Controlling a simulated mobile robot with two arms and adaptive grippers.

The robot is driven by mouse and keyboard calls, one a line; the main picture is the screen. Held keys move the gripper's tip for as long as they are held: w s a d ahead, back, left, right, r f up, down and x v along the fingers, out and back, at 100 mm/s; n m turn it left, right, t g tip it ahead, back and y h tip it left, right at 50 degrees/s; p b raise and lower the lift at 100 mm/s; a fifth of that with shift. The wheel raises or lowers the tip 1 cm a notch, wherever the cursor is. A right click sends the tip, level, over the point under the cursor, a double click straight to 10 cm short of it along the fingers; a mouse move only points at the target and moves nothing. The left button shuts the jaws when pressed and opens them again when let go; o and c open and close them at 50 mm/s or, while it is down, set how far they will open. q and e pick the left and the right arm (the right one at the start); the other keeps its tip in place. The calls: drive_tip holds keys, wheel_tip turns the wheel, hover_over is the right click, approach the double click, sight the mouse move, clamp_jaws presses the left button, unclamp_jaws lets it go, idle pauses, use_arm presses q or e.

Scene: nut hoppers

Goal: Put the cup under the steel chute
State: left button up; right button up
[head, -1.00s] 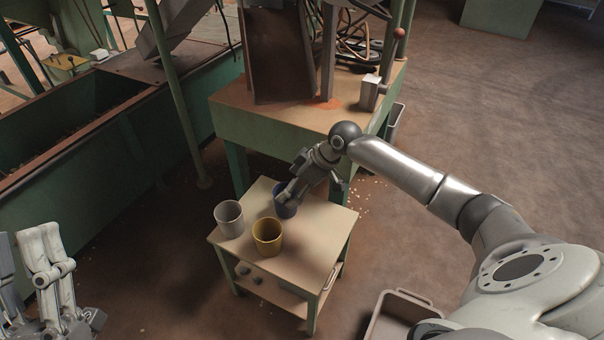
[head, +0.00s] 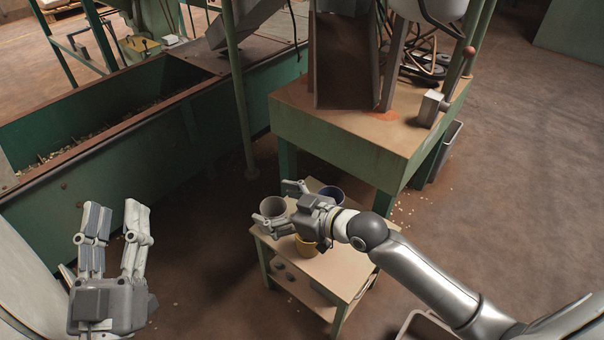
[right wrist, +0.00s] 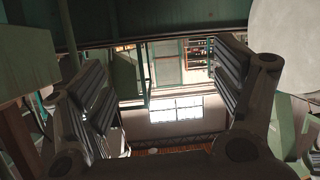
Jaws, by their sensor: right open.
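A pale grey cup (head: 273,207), a yellow cup (head: 306,246) and a blue cup (head: 331,194) stand on a small cream side table (head: 338,262). My right gripper (head: 271,203) is open and points left, overlapping the grey cup in the head view and partly hiding the yellow one. In the right wrist view, the space between its fingers (right wrist: 165,100) is empty and no cup shows. A grey steel chute (head: 247,22) slopes down at the top, over the green trough. My left gripper (head: 112,208) is open and empty at lower left, far from the cups.
A green bench (head: 345,133) with a rusty brown chute (head: 342,65) stands behind the side table. A long green trough (head: 95,140) runs along the left, with a thin green post (head: 238,90) in front of it. Open floor lies at right.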

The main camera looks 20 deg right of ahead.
drive_tip(key=s+r+m+t, duration=0.1)
drive_tip(key=s+r+t, duration=0.2)
drive_tip(key=r, duration=0.3)
drive_tip(key=s+r+m+t+h, duration=0.1)
drive_tip(key=s+r+m+t, duration=0.1)
drive_tip(key=s+r+t, duration=0.2)
drive_tip(key=s+r+m+t, duration=0.2)
drive_tip(key=s+r+t, duration=0.1)
drive_tip(key=r, duration=0.7)
drive_tip(key=shift+s+d+t+h, duration=0.3)
drive_tip(key=shift+s+d+h, duration=0.1)
drive_tip(key=shift+s, duration=0.2)
